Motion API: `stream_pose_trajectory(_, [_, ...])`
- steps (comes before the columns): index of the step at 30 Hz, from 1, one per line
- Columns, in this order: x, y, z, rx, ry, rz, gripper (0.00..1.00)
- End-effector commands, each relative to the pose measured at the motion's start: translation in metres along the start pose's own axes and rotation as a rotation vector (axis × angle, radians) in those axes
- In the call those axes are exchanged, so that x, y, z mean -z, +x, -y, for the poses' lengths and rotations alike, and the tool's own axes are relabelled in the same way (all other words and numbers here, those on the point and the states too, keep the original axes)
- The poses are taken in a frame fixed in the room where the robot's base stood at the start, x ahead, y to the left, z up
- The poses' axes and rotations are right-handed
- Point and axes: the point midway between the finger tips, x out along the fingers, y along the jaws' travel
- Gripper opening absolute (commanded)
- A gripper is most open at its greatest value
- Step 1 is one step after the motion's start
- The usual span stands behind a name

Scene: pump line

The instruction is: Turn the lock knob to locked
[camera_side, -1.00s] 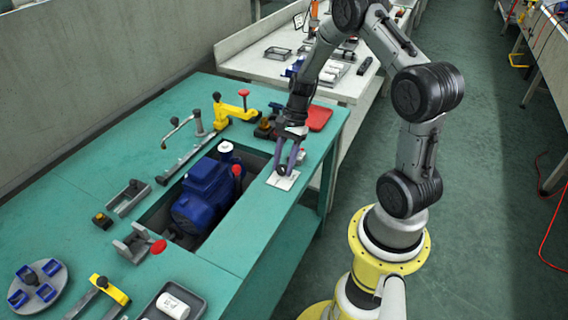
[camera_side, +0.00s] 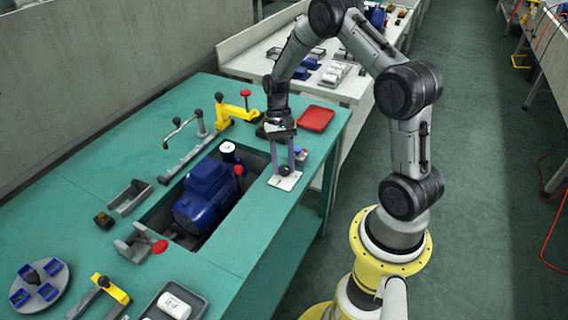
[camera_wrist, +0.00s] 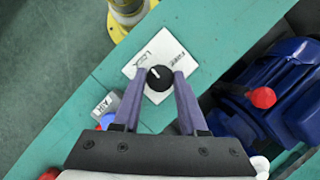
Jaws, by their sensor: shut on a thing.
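The lock knob (camera_wrist: 159,77) is a round black dial with a white pointer line, set on a white plate (camera_wrist: 178,48) marked "LOCK" and "FREE". In the wrist view its pointer slants to the upper left, toward the "LOCK" lettering. My gripper (camera_wrist: 159,80) has its two purple fingers on either side of the knob and is shut on it.
A blue pump (camera_side: 205,192) sits in the bench recess left of the plate, with a white cap (camera_side: 227,148) and red knob (camera_side: 239,170). A red tray (camera_side: 316,118) lies behind my gripper. A small grey box (camera_wrist: 105,106) is close to my fingers.

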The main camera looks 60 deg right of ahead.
Motion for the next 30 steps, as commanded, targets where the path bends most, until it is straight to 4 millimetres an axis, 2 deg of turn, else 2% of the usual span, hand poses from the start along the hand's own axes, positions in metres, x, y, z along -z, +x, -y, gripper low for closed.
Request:
stream_pose_trajectory(9, [0.0004, -0.0008, 0.0006, -0.031, -0.074, -0.003, 0.0])
stream_pose_trajectory(22, [0.0004, -0.0009, 0.0006, -0.033, -0.082, -0.003, 0.0])
stream_pose_trajectory(23, [0.0004, -0.0008, 0.0006, -0.033, -0.082, -0.003, 0.45])
stream_pose_trajectory(27, [0.0003, -0.0007, 0.0006, -0.033, -0.081, -0.002, 0.71])
stream_pose_trajectory(30, [0.0002, -0.0004, 0.0006, -0.033, -0.08, -0.002, 0.72])
